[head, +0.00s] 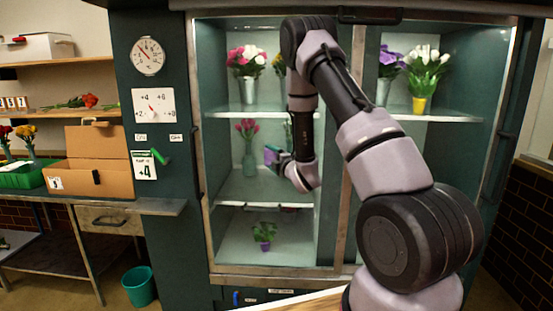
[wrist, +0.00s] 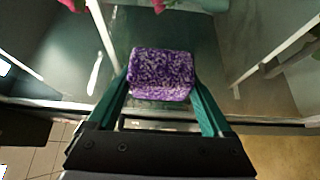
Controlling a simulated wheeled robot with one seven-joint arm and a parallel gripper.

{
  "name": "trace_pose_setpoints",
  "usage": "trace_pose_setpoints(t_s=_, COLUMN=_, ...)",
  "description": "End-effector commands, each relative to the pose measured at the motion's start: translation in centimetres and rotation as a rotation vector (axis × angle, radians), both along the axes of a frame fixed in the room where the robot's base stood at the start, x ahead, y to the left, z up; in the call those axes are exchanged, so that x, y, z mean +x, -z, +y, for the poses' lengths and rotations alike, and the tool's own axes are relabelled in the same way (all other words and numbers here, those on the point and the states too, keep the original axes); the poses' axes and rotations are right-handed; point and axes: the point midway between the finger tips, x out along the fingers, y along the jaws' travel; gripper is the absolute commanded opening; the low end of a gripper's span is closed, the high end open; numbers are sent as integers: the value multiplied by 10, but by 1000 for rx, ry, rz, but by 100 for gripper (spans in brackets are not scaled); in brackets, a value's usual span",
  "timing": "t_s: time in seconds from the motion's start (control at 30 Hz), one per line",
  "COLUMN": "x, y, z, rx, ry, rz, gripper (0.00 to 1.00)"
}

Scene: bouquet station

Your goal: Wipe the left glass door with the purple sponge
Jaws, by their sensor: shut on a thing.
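The purple sponge (wrist: 160,72) is speckled and sits between the two green fingers of my gripper (wrist: 163,88) in the wrist view. The fingers are shut on it. In the head view the sponge (head: 270,156) shows as a small purple patch at the end of my gripper (head: 277,158), in front of the left glass door (head: 225,190) at about middle-shelf height. I cannot tell whether the sponge touches the glass. My arm covers the right part of this door.
Behind the glass, vases of flowers stand on shelves, with pink tulips (head: 247,145) near my gripper and a small potted plant (head: 264,233) below. A wooden surface (head: 300,303) lies in front. A workbench (head: 120,207) and teal bin (head: 139,286) stand at left.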

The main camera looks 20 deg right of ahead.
Motion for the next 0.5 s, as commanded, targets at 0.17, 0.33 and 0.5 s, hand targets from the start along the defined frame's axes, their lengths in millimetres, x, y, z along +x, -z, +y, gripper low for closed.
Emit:
trace_pose_setpoints(t_s=0.17, x=2, y=0, z=4, rx=0, ry=1, rz=1, gripper=40)
trace_pose_setpoints(t_s=0.33, x=6, y=0, z=16, rx=-1, ry=-1, rz=0, gripper=40)
trace_pose_setpoints(t_s=0.5, x=12, y=0, z=30, rx=1, ry=0, rz=0, gripper=40)
